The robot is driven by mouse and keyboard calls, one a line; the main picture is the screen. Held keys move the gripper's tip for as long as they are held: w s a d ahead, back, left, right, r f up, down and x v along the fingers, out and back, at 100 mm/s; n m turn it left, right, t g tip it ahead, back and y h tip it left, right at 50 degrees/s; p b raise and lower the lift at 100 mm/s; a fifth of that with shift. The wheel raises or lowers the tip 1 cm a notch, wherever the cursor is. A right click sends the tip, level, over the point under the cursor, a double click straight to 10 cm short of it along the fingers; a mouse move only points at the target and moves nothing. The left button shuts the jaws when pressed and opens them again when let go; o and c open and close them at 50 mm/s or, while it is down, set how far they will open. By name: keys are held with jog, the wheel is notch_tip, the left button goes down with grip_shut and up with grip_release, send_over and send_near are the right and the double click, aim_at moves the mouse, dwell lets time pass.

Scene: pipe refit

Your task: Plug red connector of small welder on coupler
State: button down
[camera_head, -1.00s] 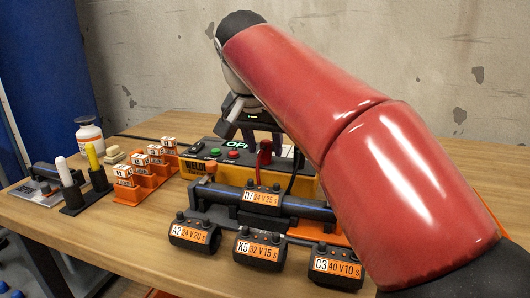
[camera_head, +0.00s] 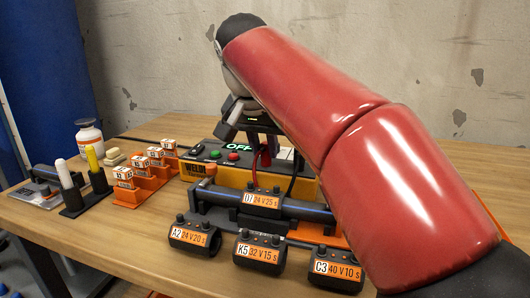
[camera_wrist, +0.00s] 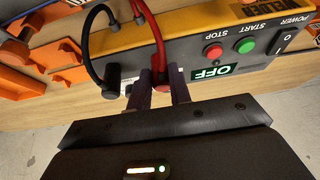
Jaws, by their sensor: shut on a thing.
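The small welder (camera_head: 232,178) is a yellow and black box in the middle of the table, its display reading OFF. My gripper (camera_wrist: 160,88) is shut on the red connector (camera_wrist: 160,72), whose red cable runs up over the welder's edge in the wrist view. In the head view my gripper (camera_head: 250,148) is at the welder's top, and the red connector (camera_head: 265,156) partly shows beside it. A black connector (camera_wrist: 113,71) stands beside it with a black cable. The coupler marked D1 (camera_head: 262,200) sits on a dark pipe in front of the welder, its two terminals upright.
Loose couplers A2 (camera_head: 193,237), K5 (camera_head: 259,251) and C3 (camera_head: 334,267) lie along the table's front. Orange blocks (camera_head: 140,185) with labelled tops, two markers (camera_head: 65,178) and a white bottle (camera_head: 89,137) stand at left. My red arm covers the right side.

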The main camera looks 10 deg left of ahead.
aim_at(264, 149)
jog(key=shift+r, duration=0.1)
jog(key=shift+r+p, duration=1.55)
jog(key=shift+p, duration=0.25)
jog(key=shift+r+p, duration=1.05)
jog(key=shift+p, duration=0.05)
jog(key=shift+f, duration=0.1)
